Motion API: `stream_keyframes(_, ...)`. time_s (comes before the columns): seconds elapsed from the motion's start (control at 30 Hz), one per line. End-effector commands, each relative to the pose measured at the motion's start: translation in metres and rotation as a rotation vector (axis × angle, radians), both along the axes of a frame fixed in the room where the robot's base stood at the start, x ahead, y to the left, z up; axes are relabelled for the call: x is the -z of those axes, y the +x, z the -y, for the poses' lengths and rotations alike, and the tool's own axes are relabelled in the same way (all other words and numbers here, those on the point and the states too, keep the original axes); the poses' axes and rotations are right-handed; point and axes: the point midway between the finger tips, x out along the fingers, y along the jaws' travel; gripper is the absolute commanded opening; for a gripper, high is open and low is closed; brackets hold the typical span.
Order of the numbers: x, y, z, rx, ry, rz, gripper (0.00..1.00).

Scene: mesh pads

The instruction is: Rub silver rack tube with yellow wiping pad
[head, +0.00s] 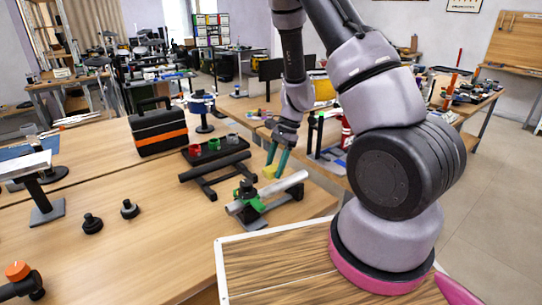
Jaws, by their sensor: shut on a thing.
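The silver rack tube (288,183) lies aslant on a dark stand near the right edge of the wooden table. A green clamp (247,202) sits on the stand near the tube's lower left end. My gripper (276,169) points down just above the tube, with teal fingers. It is shut on the yellow wiping pad (268,173), a small piece at the fingertips. The pad is close to the tube's upper left side; I cannot tell whether it touches.
A black tube (215,166) on a rack lies to the left, with a tray of red, green and grey cups (213,147) behind it. A black and orange toolbox (158,131) stands farther back. Two black knobs (92,223) stand at the left front. The table's middle front is clear.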

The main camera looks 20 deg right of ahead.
Motion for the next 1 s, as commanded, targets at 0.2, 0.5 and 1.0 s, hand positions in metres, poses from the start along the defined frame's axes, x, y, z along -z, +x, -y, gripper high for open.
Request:
stream_keyframes(0.2, -0.021, -0.003, 0.007, 0.004, 0.001, 0.002, 0.03)
stream_keyframes(0.5, -0.041, -0.007, 0.014, 0.007, 0.001, 0.0, 0.03)
stream_keyframes(1.0, -0.041, -0.007, 0.015, 0.006, 0.0, 0.0, 0.03)
